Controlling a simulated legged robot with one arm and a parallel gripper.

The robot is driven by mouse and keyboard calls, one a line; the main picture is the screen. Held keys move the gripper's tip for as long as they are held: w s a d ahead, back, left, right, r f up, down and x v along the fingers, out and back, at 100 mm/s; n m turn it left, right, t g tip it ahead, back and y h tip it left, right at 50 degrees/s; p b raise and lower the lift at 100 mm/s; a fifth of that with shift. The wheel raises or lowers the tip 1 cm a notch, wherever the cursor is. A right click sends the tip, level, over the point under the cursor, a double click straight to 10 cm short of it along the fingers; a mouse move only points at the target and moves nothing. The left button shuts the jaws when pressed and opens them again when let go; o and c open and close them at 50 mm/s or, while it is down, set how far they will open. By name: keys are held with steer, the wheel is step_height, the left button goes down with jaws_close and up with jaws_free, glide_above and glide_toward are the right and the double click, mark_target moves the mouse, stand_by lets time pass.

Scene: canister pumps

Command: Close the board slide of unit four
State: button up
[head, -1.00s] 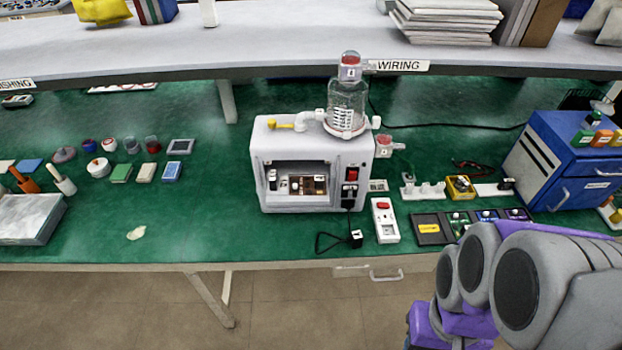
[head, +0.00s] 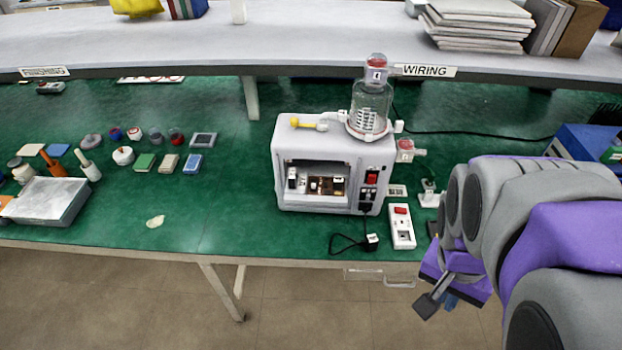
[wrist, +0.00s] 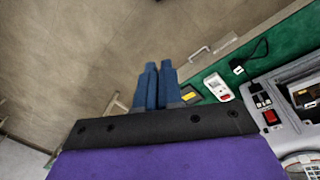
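A white pump unit (head: 335,165) stands on the green bench, with a clear canister (head: 370,108) on top. A small tag on the canister's red cap is too small to read surely. The unit's front bay is open and shows a brown board (head: 327,186) inside; how far its slide sticks out I cannot tell. My gripper (head: 437,303) is in front of the bench edge, to the right of and below the unit. In the wrist view its two blue fingers (wrist: 157,86) lie together with nothing between them. The unit is partly seen at the wrist view's right edge (wrist: 276,100).
An overhead shelf (head: 300,52) runs behind.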

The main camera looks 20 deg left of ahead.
steer(key=w+a+m, duration=0.1)
steer(key=w+a, duration=0.1)
steer(key=w, duration=0.2)
steer(key=w+a+m+t+h, duration=0.1)
steer(key=w, duration=0.3)
steer(key=w+a+m+t, duration=0.1)
steer(key=w+a, duration=0.1)
steer(key=w, duration=0.2)
steer(key=shift+a+r+m+h, duration=0.3)
steer(key=shift+r+h, duration=0.05)
steer(key=shift+h, duration=0.05)
jaws_close()
steer(key=w+a+f+m+t, duration=0.2)
steer(key=w+a, duration=0.1)
steer(key=a, duration=0.6)
steer(key=w+a+f+m+t, duration=0.2)
steer(key=w+a, duration=0.2)
steer(key=a, duration=0.5)
steer(key=s+a+f+m+b, duration=0.1)
steer(key=s+a+f, duration=0.1)
steer(key=a+f, duration=0.3)
steer(key=s+a+f+m, duration=0.1)
steer(key=s+a+f, duration=0.1)
steer(key=a, duration=0.6)
steer(key=w+d+f+b, duration=0.2)
steer(key=w+f, duration=0.6)
steer(key=w, duration=0.1)
steer(key=shift+d+m+t, duration=0.2)
steer(key=shift+m+t, duration=0.1)
steer(key=shift+t, duration=0.1)
